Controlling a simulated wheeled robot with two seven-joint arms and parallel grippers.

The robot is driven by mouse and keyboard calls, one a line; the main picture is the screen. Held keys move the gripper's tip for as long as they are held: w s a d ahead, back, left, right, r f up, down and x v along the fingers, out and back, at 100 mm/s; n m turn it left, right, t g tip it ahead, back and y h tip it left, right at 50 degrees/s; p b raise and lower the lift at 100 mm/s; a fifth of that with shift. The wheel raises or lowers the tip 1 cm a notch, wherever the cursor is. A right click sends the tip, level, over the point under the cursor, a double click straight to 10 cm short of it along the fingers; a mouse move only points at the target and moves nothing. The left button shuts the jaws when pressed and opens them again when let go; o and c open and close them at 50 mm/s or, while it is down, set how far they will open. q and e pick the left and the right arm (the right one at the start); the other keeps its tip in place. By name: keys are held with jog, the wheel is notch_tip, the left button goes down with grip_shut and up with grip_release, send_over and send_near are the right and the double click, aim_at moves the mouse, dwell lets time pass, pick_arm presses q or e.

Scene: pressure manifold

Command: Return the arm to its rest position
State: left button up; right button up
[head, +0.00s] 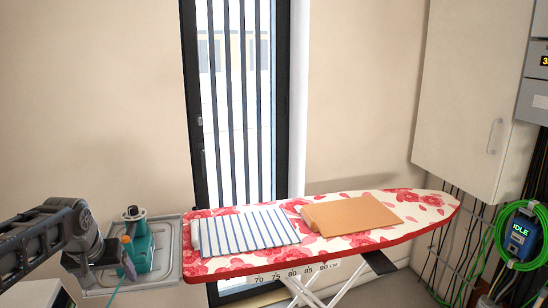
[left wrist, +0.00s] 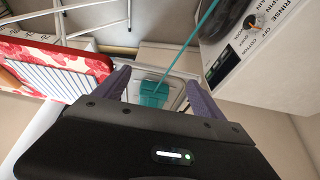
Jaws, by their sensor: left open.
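My left arm comes in from the left in the head view, with its gripper (head: 126,262) beside a teal appliance (head: 139,250) that looks like an iron. In the left wrist view the two purple fingers of the gripper (left wrist: 160,86) are apart, with nothing clearly held. The teal appliance (left wrist: 153,94) shows beyond and between the fingers, and a teal cord (left wrist: 190,48) runs up from it. It rests on a grey tray (head: 174,262) at the left end of the ironing board. My right gripper is in neither view.
The ironing board (head: 410,238) has a red floral cover. A striped cloth (head: 245,232) and an orange-tan folded cloth (head: 350,215) lie on it. A white machine (left wrist: 262,50) with a dial stands close by. A wall cabinet (head: 470,90) and green cable (head: 500,235) are at right.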

pick_arm(q)
jog(key=w+d+f+m+t+h, duration=0.1)
jog(key=w+d+f, duration=0.25)
jog(key=f, duration=0.25)
jog(key=w+d+f+t+h, duration=0.1)
jog(key=w+d+f, duration=0.2)
jog(key=d+f, duration=0.2)
jog(key=s+d+f+h, duration=0.1)
jog(key=s+d+f, duration=0.2)
jog(key=d+f, duration=0.4)
jog(key=s+d+f+h, duration=0.15)
jog(key=d+f, duration=0.25)
jog(key=f, duration=0.4)
jog(key=s+d+f+g, duration=0.2)
jog(key=s+d+f, duration=0.3)
jog(key=s, duration=0.4)
jog(key=s+d+f+g+h, duration=0.1)
jog(key=s+d+f+g, duration=0.1)
jog(key=s+d+f, duration=0.3)
jog(key=s+d+f+g, duration=0.2)
jog(key=s+d+f, duration=0.2)
jog(key=s, duration=0.9)
notch_tip(320, 180, down, 3)
jog(key=shift+s+d+m, duration=0.4)
jog(key=shift+c, duration=0.4)
